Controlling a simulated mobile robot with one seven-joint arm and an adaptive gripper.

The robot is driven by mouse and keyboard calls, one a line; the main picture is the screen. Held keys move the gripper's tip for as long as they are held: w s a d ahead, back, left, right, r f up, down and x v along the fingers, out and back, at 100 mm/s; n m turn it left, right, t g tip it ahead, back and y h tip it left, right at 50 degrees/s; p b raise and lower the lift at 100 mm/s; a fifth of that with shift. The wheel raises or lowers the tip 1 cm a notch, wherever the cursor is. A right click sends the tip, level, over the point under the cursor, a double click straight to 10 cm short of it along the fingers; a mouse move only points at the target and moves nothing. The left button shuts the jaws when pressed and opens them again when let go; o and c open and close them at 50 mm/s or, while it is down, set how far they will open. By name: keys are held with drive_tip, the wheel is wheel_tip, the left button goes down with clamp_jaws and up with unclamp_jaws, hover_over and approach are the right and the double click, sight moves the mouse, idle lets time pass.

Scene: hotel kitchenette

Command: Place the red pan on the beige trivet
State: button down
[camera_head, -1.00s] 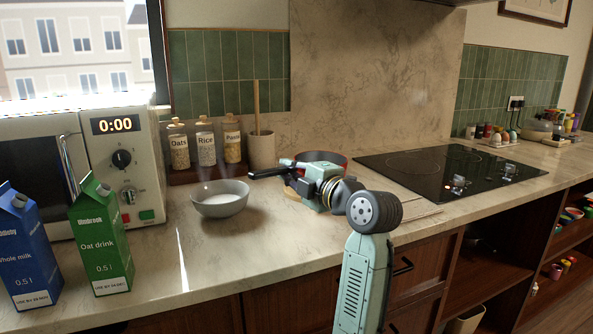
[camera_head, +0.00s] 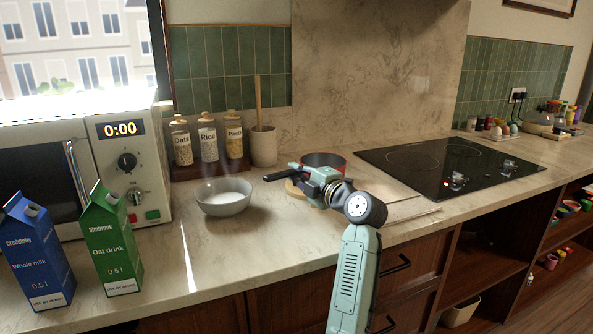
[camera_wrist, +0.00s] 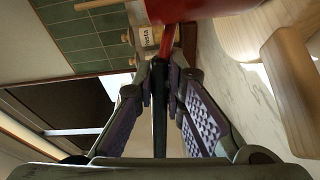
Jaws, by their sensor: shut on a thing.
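The red pan (camera_head: 335,160) is behind my gripper in the head view, near the left side of the hob. Its red underside or side (camera_wrist: 215,8) shows at the top of the wrist view. My gripper (camera_head: 300,180) is shut on the pan's handle, whose black end (camera_head: 273,176) sticks out to the left. In the wrist view the handle (camera_wrist: 160,115) runs between the two fingers. A beige wooden piece, apparently the trivet (camera_head: 292,190), shows partly behind my gripper; pale wood (camera_wrist: 290,85) also fills the right of the wrist view. I cannot tell whether the pan touches it.
A steaming grey bowl (camera_head: 223,205) stands left of my gripper. Jars (camera_head: 208,142) and a utensil pot (camera_head: 263,147) are behind. The black hob (camera_head: 440,165) is to the right. Two cartons (camera_head: 115,245) and the microwave (camera_head: 75,160) stand left. The front counter is clear.

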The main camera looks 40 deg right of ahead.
drive_tip(key=c, duration=1.7)
unclamp_jaws()
drive_tip(key=shift+o, duration=0.2)
drive_tip(key=s+b, duration=0.4)
drive_tip(key=s, duration=0.8)
